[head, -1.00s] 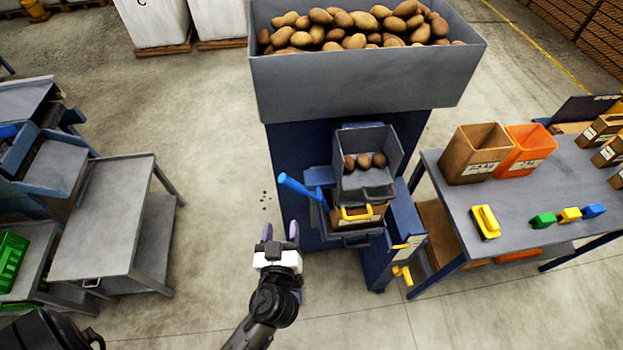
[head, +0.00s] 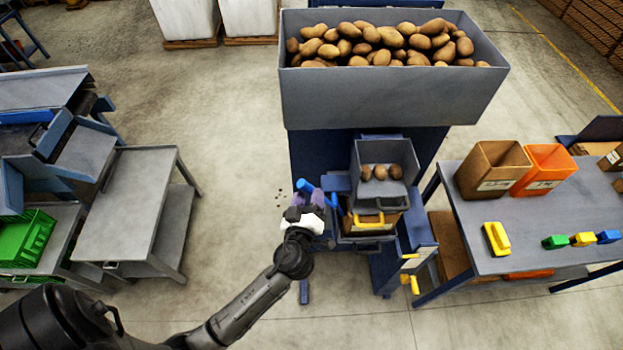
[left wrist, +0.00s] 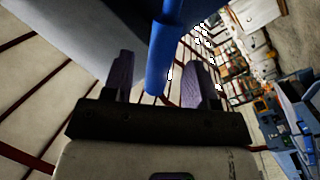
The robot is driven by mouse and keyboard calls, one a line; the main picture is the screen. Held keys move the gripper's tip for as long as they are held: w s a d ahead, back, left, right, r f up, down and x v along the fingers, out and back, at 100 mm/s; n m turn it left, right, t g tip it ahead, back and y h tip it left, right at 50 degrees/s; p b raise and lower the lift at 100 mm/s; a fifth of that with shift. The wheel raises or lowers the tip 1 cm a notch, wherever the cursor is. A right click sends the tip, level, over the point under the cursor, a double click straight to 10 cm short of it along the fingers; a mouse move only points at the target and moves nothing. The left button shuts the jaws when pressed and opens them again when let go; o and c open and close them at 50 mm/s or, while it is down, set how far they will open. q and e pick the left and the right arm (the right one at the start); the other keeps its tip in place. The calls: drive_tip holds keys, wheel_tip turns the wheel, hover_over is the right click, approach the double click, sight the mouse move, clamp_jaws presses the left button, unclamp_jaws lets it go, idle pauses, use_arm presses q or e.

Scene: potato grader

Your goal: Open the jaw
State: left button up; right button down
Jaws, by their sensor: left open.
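My left gripper (head: 307,199) is at the left side of the grader, at the blue lever handle (head: 304,185). In the left wrist view the purple fingers of the gripper (left wrist: 160,82) stand apart, and the blue lever handle (left wrist: 167,55) shows between them. The fingers are not closed on it; I cannot tell whether they touch it. The grey pan (head: 384,150) on the grader holds a few potatoes (head: 380,172). A yellow handle (head: 368,222) shows on the box below it. My right gripper is not in view.
A large grey hopper (head: 390,98) full of potatoes is above the grader. A table (head: 545,215) at right bears a brown bin (head: 492,170), an orange bin (head: 545,170) and coloured blocks.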

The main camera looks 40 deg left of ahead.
use_arm(q)
drive_tip(key=shift+p+x, duration=0.6)
drive_tip(key=shift+x, duration=1.65)
drive_tip(key=shift+c, duration=0.5)
clamp_jaws()
